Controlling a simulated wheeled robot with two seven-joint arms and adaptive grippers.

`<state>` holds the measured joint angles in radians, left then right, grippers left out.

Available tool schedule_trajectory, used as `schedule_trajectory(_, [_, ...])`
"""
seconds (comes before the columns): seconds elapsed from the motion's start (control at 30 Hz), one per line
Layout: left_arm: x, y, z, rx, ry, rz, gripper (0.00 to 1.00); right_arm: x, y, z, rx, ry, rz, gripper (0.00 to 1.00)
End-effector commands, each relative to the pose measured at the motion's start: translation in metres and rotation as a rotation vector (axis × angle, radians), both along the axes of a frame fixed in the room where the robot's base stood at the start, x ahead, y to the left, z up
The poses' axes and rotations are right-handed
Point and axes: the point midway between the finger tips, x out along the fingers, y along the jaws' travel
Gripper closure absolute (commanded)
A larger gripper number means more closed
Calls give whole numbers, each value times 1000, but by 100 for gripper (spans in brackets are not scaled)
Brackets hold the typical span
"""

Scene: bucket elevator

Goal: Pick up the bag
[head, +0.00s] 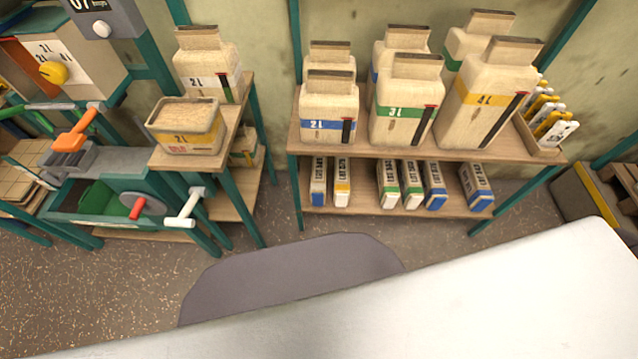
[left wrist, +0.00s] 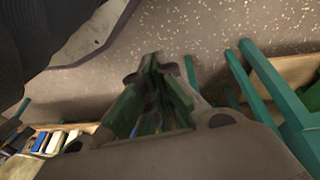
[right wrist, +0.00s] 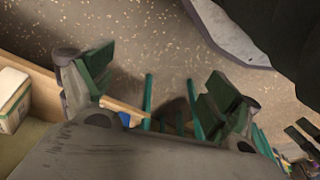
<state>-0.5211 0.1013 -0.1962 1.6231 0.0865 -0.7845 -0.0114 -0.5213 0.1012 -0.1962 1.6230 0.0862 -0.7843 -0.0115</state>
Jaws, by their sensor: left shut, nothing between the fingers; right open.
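Several beige bags with folded tops stand on the upper board of the rack in the head view. In front are a blue-banded 2 L bag (head: 328,106), a green-banded 3 L bag (head: 404,108) and a yellow-banded 4 L bag (head: 484,92); others stand partly hidden behind. Another 2 L bag (head: 206,64) stands on the small stand at left. My left gripper (left wrist: 152,62) is shut and empty over the floor in the left wrist view. My right gripper (right wrist: 160,78) is open and empty in the right wrist view. Neither gripper shows in the head view.
An open 2 L container (head: 187,128) sits at the front of the small stand (head: 229,128). The rack's lower board (head: 365,204) holds several narrow boxes. A card tray (head: 538,133) is at the rack's right end. A cranked machine (head: 110,195) stands left. Floor (head: 140,275) shows before the rack.

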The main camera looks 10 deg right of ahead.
Motion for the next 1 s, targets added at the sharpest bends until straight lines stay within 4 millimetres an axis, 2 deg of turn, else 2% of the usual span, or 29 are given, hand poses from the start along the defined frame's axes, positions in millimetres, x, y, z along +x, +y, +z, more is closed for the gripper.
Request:
schedule_trajectory(0.03, [4, -2, -3, -4, -6, 0, 100, 3, 2, -3, 4, -6, 0, 11])
schedule_trajectory(0.4, [23, -13, 13, -35, -41, -6, 100, 23, 13, 13, 35, -41, 6, 11])
schedule_trajectory(1.0, [39, -27, 45, -82, -95, -21, 100, 39, 27, 45, 82, -95, 21, 11])
